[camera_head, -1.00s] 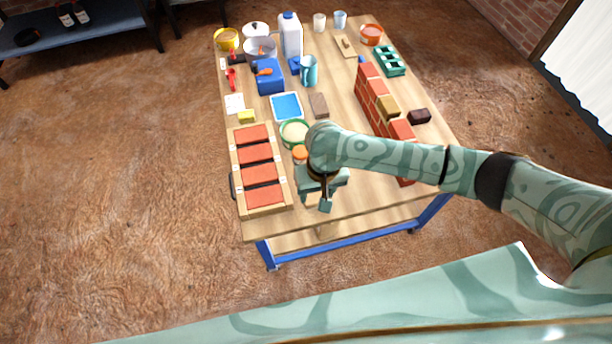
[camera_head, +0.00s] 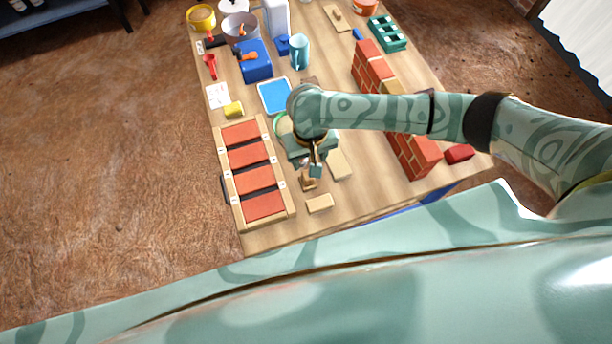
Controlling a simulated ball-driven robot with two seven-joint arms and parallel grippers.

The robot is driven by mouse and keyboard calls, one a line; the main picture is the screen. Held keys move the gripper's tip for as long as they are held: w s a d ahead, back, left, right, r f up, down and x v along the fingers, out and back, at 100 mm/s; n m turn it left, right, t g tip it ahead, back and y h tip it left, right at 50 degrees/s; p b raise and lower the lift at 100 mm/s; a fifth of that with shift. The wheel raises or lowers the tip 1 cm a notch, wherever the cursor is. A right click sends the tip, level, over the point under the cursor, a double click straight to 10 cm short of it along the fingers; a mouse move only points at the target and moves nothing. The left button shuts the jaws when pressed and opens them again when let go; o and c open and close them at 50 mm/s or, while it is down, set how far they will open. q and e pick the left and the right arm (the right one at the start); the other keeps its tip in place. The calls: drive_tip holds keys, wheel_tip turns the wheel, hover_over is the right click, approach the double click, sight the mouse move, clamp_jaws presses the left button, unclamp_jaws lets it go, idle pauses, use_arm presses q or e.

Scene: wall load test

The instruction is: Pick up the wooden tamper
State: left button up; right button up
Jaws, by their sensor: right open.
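A small brown wooden piece (camera_head: 308,183), which looks like the tamper, stands near the front of the table, just below my right gripper in the picture. My right gripper (camera_head: 314,168) is open and points down over the table beside this piece. The wrist and fingers hide part of it, and I cannot tell whether they touch it. A pale flat wooden block (camera_head: 320,204) lies in front of it, and another pale wooden piece (camera_head: 340,164) lies to its right. My left gripper is not in view.
A wooden frame (camera_head: 283,202) with several red bricks lies left of the gripper. A brick wall (camera_head: 412,158) stands to the right, with a red block (camera_head: 459,153) beyond it. A blue tray (camera_head: 275,97) and a green-rimmed bowl (camera_head: 281,125) lie behind. The front right tabletop is fairly clear.

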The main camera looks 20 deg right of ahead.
sight(308, 180)
wheel_tip(308, 180, down, 6)
drive_tip(key=b, duration=0.2)
drive_tip(key=shift+w+f+b, duration=0.1)
drive_tip(key=shift+w+b, duration=0.05)
drive_tip(key=shift+b, duration=0.2)
drive_tip(key=shift+f, duration=0.3)
drive_tip(key=shift+f+b, duration=0.35)
drive_tip(key=shift+b, duration=0.15)
wheel_tip(308, 180, down, 4)
drive_tip(key=b, duration=0.3)
drive_tip(key=shift+w+a+f, duration=0.1)
drive_tip(key=shift+f, duration=0.15)
drive_tip(key=shift+r, duration=0.2)
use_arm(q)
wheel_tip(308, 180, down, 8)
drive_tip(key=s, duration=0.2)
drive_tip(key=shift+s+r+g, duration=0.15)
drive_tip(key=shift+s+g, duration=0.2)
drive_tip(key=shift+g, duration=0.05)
use_arm(e)
drive_tip(key=c, duration=1.1)
